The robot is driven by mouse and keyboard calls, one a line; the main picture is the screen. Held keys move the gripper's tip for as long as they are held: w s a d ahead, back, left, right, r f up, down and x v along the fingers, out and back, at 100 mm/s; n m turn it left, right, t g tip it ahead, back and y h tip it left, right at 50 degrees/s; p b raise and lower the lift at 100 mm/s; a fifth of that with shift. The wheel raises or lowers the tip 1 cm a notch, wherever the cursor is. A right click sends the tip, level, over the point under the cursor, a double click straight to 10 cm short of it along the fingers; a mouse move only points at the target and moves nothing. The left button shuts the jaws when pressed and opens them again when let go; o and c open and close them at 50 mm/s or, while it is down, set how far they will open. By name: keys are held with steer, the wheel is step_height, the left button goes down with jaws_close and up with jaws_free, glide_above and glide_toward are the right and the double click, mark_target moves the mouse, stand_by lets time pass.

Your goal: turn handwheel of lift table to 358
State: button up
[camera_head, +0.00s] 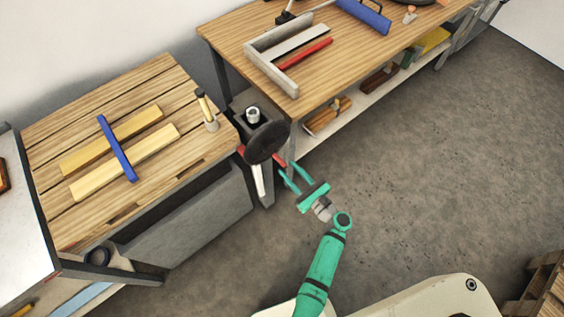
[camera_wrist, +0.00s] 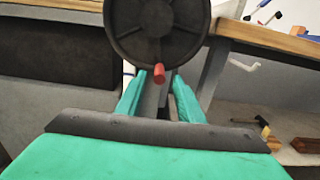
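The handwheel (camera_head: 266,142) is a dark round disc on a narrow stand between two wooden-topped tables. It fills the top middle of the wrist view (camera_wrist: 157,28). A red handle (camera_head: 279,160) sticks out from the wheel near its lower rim; in the wrist view the handle (camera_wrist: 160,73) points towards me. My gripper (camera_head: 290,169) is open, its green fingers beside the handle. In the wrist view the handle lies between the fingertips (camera_wrist: 160,80), with gaps on both sides. I cannot tell whether the fingers reach around it. No dial or number is readable.
The left table (camera_head: 45,135) holds yellow boards and a blue bar. The right table (camera_head: 345,65) carries a grey frame and tools, with a brown-handled tool (camera_head: 328,115) on its lower shelf. Bare floor (camera_head: 440,190) lies to the right of my arm.

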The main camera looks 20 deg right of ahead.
mark_target(283, 163)
steer(key=x, duration=0.4)
steer(key=shift+w, duration=0.15)
steer(key=shift+w+a, duration=0.25)
steer(key=shift+w, duration=0.05)
steer(key=shift+s+d, duration=0.1)
jaws_close()
